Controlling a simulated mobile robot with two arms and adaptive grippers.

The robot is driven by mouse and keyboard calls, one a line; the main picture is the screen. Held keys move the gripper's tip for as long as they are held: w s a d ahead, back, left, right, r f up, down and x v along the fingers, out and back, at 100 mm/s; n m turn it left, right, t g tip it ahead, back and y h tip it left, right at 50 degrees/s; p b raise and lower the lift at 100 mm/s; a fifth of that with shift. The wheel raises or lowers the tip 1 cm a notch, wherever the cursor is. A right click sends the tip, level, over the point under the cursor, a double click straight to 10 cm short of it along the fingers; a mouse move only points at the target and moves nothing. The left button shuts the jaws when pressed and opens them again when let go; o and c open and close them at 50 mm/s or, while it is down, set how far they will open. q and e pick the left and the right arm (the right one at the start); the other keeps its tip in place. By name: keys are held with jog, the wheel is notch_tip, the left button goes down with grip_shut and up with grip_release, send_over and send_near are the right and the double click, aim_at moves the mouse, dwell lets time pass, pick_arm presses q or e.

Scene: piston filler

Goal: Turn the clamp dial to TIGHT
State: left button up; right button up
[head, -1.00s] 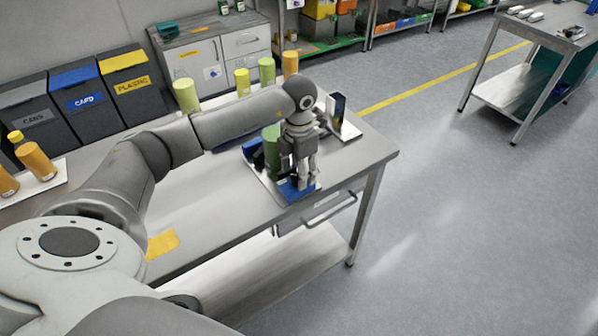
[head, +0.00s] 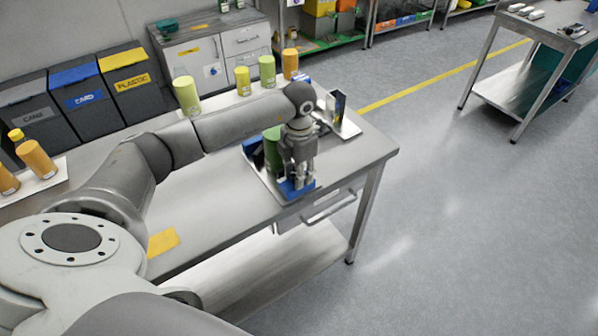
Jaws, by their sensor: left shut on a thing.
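My left gripper (head: 298,184) points down at the front of a clamp fixture on the table, at its blue part (head: 289,192). Its fingers are close together on something small there, likely the clamp dial, which the fingers hide. I cannot read the dial's marks or its setting. A green cylinder (head: 272,150) stands in the fixture just behind and left of the gripper, partly covered by it. The fixture's base plate (head: 258,177) lies near the table's front right corner. My right gripper is not in view.
The metal table (head: 200,215) has a yellow patch (head: 162,242) at its front left. Green, yellow and orange cylinders (head: 186,96) stand along the back. A dark upright panel (head: 336,106) stands behind the gripper. Orange bottles (head: 36,159) are on a white tray at left.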

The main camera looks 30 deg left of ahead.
pick_arm(q)
jog(key=m+b, duration=0.3)
jog(key=shift+f, duration=0.1)
jog(key=m+b, duration=0.4)
jog(key=m, duration=0.1)
jog(key=shift+m, duration=0.3)
jog(key=m+b, duration=0.3)
jog(key=m, duration=0.2)
jog(key=shift+s+d, duration=0.1)
jog(key=shift+s, duration=0.05)
jog(key=shift+m+b, duration=0.85)
jog(key=shift+m, duration=1.25)
jog(key=shift+r, duration=0.2)
jog(key=o, duration=1)
jog(key=shift+s, duration=0.1)
